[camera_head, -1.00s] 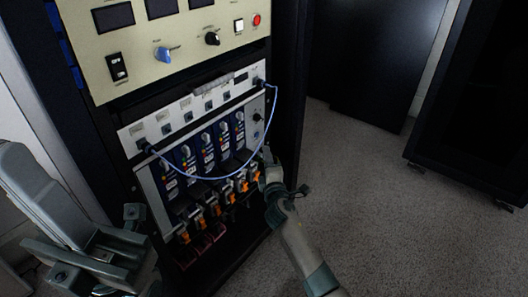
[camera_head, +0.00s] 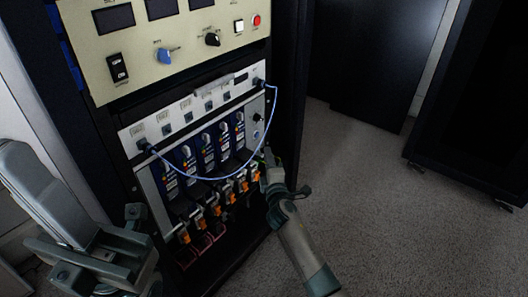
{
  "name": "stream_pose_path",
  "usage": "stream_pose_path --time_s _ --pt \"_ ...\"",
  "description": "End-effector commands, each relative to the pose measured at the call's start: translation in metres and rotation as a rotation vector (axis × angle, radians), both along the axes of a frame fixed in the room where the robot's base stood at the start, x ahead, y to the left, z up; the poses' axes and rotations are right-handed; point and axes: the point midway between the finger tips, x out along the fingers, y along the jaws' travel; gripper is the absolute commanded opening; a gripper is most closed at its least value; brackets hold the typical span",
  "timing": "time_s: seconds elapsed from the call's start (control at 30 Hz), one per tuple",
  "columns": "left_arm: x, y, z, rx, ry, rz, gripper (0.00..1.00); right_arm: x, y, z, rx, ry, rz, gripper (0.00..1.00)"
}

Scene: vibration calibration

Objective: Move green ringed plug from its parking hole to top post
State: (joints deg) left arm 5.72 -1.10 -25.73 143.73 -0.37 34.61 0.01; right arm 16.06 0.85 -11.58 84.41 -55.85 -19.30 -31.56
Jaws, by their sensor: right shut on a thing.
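My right gripper (camera_head: 264,163) is at the right edge of the module rack, low on its right-hand strip. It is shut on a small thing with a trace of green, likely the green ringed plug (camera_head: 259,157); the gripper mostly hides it. Whether the plug sits in a hole cannot be told. A dark round post (camera_head: 256,117) stands on the strip above the gripper. Above that, a blue cable (camera_head: 274,105) ends in a dark plug (camera_head: 258,83). My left gripper (camera_head: 100,262) is at the lower left, away from the rack; its jaws are unclear.
The blue cable loops down across the rack front to a plug at the left (camera_head: 145,146), passing close above my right gripper. Several orange-tipped connectors (camera_head: 214,208) line the rack's lower edge. A cream panel (camera_head: 180,50) with switches is above. Floor (camera_head: 375,200) is clear to the right.

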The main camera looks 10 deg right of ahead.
Motion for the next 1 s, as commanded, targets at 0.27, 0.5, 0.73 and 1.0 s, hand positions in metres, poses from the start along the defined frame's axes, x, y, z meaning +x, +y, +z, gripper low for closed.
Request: stream_pose_path --time_s 0.27,0.5,0.73,1.0 --pt "-0.001 0.001 0.007 -0.002 -0.004 0.001 0.0 -0.009 -0.008 0.001 0.0 0.0 -0.001 0.0" --pt "-0.001 0.001 0.013 -0.002 -0.005 0.001 0.0 -0.018 -0.015 0.001 -0.001 0.001 -0.001 0.0" --pt "-0.001 0.001 0.016 -0.002 -0.005 0.001 0.0 -0.026 -0.02 0.001 0.0 0.0 0.0 0.0" --pt "-0.001 0.001 0.016 -0.002 -0.005 0.001 0.0 -0.027 -0.021 0.0 0.0 0.0 0.0 0.0"
